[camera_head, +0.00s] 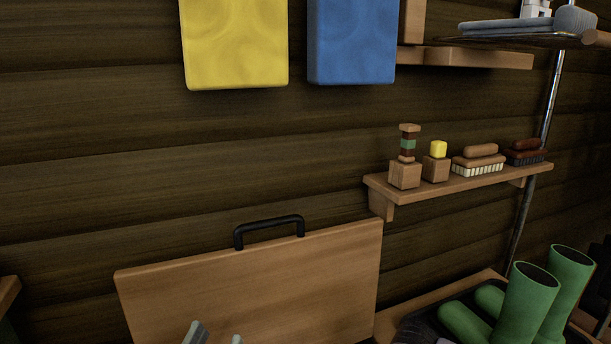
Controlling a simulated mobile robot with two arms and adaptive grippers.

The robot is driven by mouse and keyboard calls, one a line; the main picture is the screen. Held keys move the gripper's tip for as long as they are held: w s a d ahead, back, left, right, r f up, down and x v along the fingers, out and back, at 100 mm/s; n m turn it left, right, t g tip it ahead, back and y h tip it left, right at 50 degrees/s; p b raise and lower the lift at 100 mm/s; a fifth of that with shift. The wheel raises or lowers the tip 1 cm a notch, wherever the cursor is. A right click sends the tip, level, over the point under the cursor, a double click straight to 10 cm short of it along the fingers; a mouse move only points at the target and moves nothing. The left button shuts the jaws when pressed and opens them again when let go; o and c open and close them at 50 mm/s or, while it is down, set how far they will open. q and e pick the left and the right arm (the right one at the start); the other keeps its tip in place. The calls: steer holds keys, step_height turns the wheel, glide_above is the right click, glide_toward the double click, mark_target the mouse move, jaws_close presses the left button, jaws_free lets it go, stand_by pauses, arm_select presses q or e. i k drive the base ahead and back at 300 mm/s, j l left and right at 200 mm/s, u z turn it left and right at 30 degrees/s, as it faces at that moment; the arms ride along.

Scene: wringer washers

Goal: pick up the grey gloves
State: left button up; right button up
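No thing in view is clearly the grey gloves. A flat grey item (570,22) lies on the high shelf at the top right; I cannot tell whether it is gloves or folded cloth. Two grey tips of my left gripper (216,340) show at the bottom edge, in front of the wooden board. The tips stand apart with nothing seen between them. The rest of this gripper is cut off below the picture. My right gripper is not seen.
A wooden board (255,285) with a black handle stands against the plank wall. Green boots (527,300) stand at the lower right. A small shelf (450,186) holds brushes and blocks. Yellow (235,45) and blue (350,42) panels hang above.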

mark_target(570, 18)
steer(key=k, duration=1)
